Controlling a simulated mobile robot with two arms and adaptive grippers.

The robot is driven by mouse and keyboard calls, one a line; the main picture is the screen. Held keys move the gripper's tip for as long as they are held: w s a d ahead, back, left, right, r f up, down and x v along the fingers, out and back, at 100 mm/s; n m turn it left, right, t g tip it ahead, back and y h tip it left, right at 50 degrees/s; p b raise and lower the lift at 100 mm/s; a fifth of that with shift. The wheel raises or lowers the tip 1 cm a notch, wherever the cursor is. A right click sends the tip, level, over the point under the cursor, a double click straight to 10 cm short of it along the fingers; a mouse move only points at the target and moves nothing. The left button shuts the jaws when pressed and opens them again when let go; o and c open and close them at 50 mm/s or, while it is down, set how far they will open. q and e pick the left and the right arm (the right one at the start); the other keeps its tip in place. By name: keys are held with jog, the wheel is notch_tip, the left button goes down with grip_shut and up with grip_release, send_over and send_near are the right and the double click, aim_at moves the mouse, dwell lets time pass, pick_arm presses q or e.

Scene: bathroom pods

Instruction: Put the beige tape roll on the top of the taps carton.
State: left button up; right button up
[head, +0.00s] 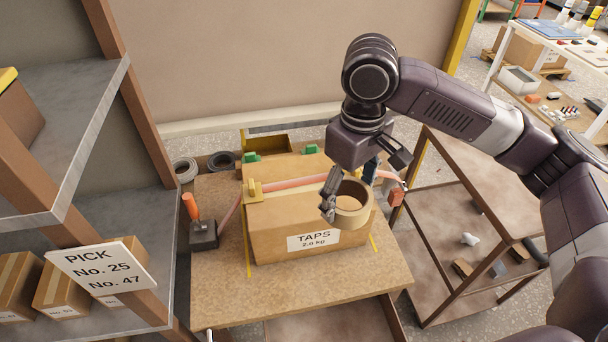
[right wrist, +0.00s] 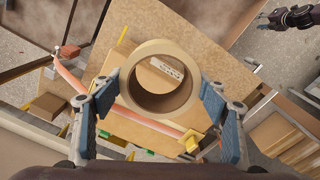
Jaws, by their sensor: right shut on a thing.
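The beige tape roll (head: 352,219) is held by my right gripper (head: 350,193) above the front part of the taps carton (head: 283,222). In the right wrist view the roll (right wrist: 165,47) sits between the two blue-padded fingers, its hole facing the camera. Part of the carton's white label shows through the hole. A gap between roll and carton is hard to judge. The carton stands closed on a brown bench, its TAPS label facing me. A dark gripper-like part (right wrist: 285,16), probably my left gripper, shows small at the wrist view's upper right; its jaws are unclear.
An orange-handled tool (head: 197,222) stands at the bench's left. Shelving with a PICK sign (head: 103,268) is at left, and a low rack (head: 455,235) is at right.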

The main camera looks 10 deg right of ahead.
jog(key=w+a+r+n+p, duration=0.2)
jog(key=w+r+n+p, duration=0.4)
jog(key=w+r+n, duration=0.7)
send_over(320, 193)
notch_tip(320, 193, down, 5)
jog(key=shift+m, duration=0.3)
notch_tip(320, 193, down, 10)
jog(key=shift+d+r+p, duration=0.1)
jog(key=shift+r+p, duration=0.15)
jog(key=shift+p, duration=0.6)
pick_arm(q)
notch_tip(320, 193, up, 10)
jog(key=s+d+p, duration=0.1)
jog(key=s, duration=0.1)
jog(key=shift+d+f, duration=0.2)
jog(key=shift+d, duration=0.2)
pick_arm(e)
jog(key=shift+f, duration=2.2)
pick_arm(q)
jog(key=shift+s, duration=0.1)
jog(key=shift+a, duration=0.1)
pick_arm(e)
jog(key=o, duration=1.2)
jog(key=shift+f, duration=0.1)
